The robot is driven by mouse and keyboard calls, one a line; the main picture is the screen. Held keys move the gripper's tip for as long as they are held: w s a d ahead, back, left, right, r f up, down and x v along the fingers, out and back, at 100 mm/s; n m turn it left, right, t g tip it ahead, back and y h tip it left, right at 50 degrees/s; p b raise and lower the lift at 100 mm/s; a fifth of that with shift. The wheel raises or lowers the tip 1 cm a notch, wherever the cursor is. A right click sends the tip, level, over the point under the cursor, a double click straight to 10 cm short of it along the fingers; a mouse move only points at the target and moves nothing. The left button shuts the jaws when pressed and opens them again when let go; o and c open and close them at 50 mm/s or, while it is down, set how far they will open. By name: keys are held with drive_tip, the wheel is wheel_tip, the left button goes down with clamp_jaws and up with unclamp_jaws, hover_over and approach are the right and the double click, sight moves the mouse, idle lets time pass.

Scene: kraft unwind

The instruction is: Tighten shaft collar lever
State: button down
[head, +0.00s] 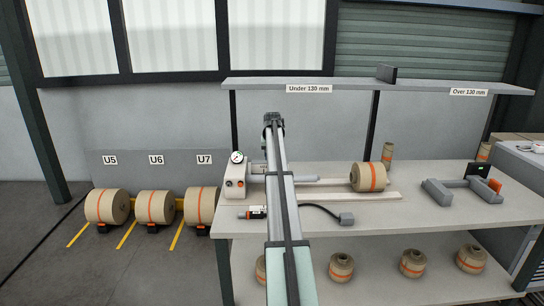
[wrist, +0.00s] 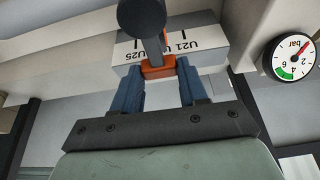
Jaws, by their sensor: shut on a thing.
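In the wrist view my gripper (wrist: 159,72) has its two blue fingers shut on an orange lever tip (wrist: 158,66). A dark lever arm (wrist: 153,42) with a round dark end runs up from that tip. In the head view my arm covers the gripper, the lever and most of the shaft collar area. A shaft (head: 325,182) comes out to the right from behind my arm, with a kraft roll (head: 363,178) at its far end. I cannot tell how tight the lever is.
A white unit (head: 235,181) with a pressure gauge (head: 237,157) stands left of my arm; the gauge (wrist: 289,58) is close right in the wrist view. A cabled tool (head: 253,213) lies on the bench (head: 415,213). A grey cradle (head: 465,190) stands right. Rolls line the floor left.

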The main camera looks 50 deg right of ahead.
drive_tip(key=c, duration=0.6)
unclamp_jaws()
drive_tip(key=v, duration=1.3)
drive_tip(key=shift+r, duration=0.45)
drive_tip(key=shift+s, duration=0.1)
